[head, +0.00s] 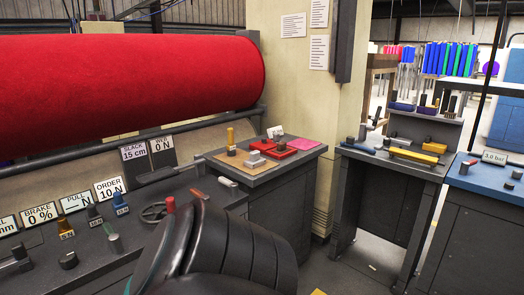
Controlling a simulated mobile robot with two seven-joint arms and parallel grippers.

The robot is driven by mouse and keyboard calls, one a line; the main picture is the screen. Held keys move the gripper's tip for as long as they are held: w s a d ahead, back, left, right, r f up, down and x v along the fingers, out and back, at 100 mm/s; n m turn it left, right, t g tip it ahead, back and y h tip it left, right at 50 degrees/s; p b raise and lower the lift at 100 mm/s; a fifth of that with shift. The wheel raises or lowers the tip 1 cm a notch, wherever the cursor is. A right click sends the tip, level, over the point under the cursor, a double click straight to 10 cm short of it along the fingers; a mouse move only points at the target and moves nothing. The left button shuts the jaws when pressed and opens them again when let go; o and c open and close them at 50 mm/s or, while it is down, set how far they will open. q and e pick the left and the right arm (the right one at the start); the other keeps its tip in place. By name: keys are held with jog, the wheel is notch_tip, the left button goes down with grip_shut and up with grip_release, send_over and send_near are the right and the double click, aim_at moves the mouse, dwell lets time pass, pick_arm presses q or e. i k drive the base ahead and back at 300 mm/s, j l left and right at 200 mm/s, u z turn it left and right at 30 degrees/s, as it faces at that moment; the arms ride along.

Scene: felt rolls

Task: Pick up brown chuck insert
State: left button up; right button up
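I cannot pick out a brown chuck insert with certainty. Small parts stand on the rack shelf (420,114) of the right workbench, some dark and some yellowish, too small to name. A tan sheet (226,168) lies on the middle cabinet, with a yellow upright piece on a dark base (231,142) and a grey block (255,159) by it. Neither gripper is in view. A large dark link of my own arm fills the lower middle and hides part of the console and floor.
A big red felt roll (130,85) lies above the console (90,235) at left. The middle cabinet also holds red pieces (279,151) and a pink piece (304,143). The right workbench (395,165) carries a yellow bar (413,156). A blue-topped table (485,180) stands far right.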

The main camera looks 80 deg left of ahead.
aim_at(282, 148)
jog(key=u, duration=2.45)
jog(key=i+l, duration=0.25)
jog(key=i, duration=0.2)
jog(key=i+l, duration=0.3)
jog(key=i, duration=0.15)
jog(key=i+l, duration=0.25)
jog(key=i, duration=0.2)
jog(key=i+l, duration=0.3)
jog(key=i, duration=0.15)
